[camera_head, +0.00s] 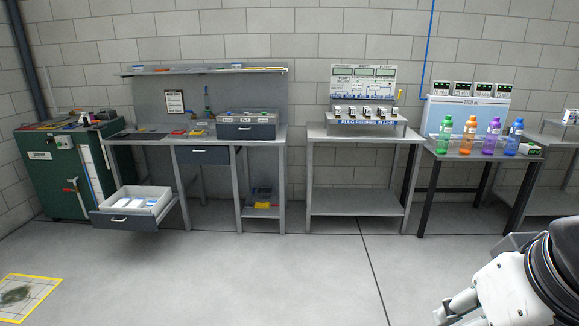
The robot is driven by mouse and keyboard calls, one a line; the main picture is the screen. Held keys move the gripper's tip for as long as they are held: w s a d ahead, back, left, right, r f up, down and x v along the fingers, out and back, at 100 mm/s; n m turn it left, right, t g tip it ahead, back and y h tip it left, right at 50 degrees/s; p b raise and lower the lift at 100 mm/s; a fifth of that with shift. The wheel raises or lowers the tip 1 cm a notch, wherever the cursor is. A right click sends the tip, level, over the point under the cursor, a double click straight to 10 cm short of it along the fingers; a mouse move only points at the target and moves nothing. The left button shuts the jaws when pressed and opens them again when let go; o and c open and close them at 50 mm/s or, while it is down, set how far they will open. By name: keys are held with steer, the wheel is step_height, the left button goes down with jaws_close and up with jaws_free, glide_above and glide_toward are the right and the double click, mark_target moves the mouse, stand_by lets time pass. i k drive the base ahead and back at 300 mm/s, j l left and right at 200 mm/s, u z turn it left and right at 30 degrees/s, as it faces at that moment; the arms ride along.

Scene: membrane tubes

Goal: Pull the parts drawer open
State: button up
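A dark drawer (128,221) under the left end of the grey workbench (148,144) stands pulled out toward the room. A light tray with white and blue items (140,198) shows inside it. A second dark drawer (203,155) under the bench top, right of it, is shut and has a small light handle. No label tells which is the parts drawer. My gripper (452,307) is low at the right edge, far from both drawers, with open floor between. Its fingers are small and partly hidden, so its opening is unclear.
A dark green cabinet (60,186) stands at the left. A grey bench (354,202) with a test panel stands in the middle, and a table with coloured bottles (467,134) at the right. A yellow-edged mat (38,285) lies front left. The central floor is clear.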

mark_target(197, 154)
steer(key=i+u, duration=0.15)
steer(key=i, duration=0.8)
steer(key=i+l+u, duration=0.2)
steer(key=i, duration=0.7)
steer(key=i+j+u, duration=0.2)
steer(key=i, duration=0.45)
steer(key=i+u, duration=0.2)
steer(key=i, duration=0.4)
steer(key=i+l+u, duration=0.1)
steer(key=i+u, duration=0.15)
steer(key=i, duration=0.4)
steer(key=i+l+u, duration=0.2)
steer(key=i, duration=0.45)
